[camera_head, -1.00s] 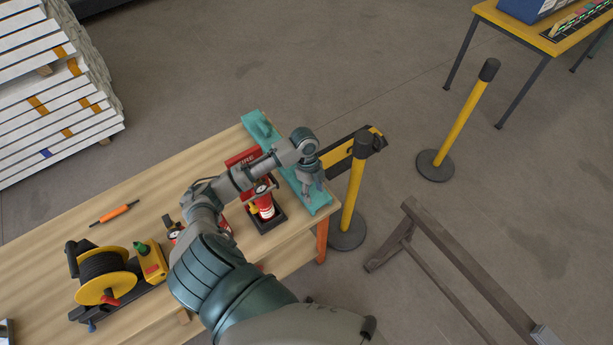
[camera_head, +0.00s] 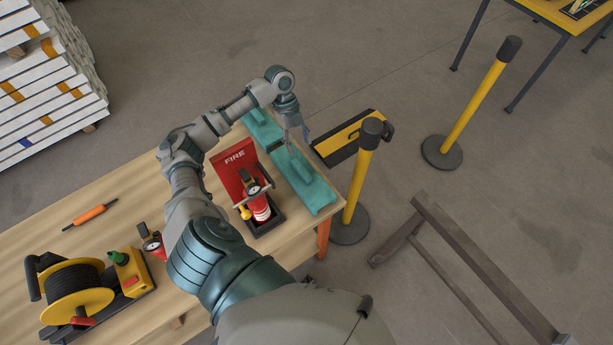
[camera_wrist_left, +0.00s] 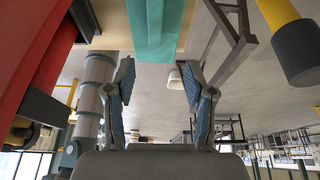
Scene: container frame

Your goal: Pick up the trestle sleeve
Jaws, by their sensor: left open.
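The trestle sleeve appears to be the long teal piece (camera_head: 316,192) lying along the right end of the wooden table, with raised handle-like parts on top. Its teal surface also shows at the top of the left wrist view (camera_wrist_left: 155,28). My left gripper (camera_head: 294,136) is over the middle of the teal piece and hides a little of it. In the left wrist view my left gripper (camera_wrist_left: 158,78) has its two fingers spread apart with nothing between them. The teal piece is beyond the fingertips. My right gripper is not in view.
A red fire extinguisher stand (camera_head: 240,172) is close beside the teal piece. A yellow post (camera_head: 358,182) stands just off the table end. A cable reel (camera_head: 78,290) and an orange tool (camera_head: 90,214) lie on the table (camera_head: 120,185). A grey frame (camera_head: 470,250) is on the floor.

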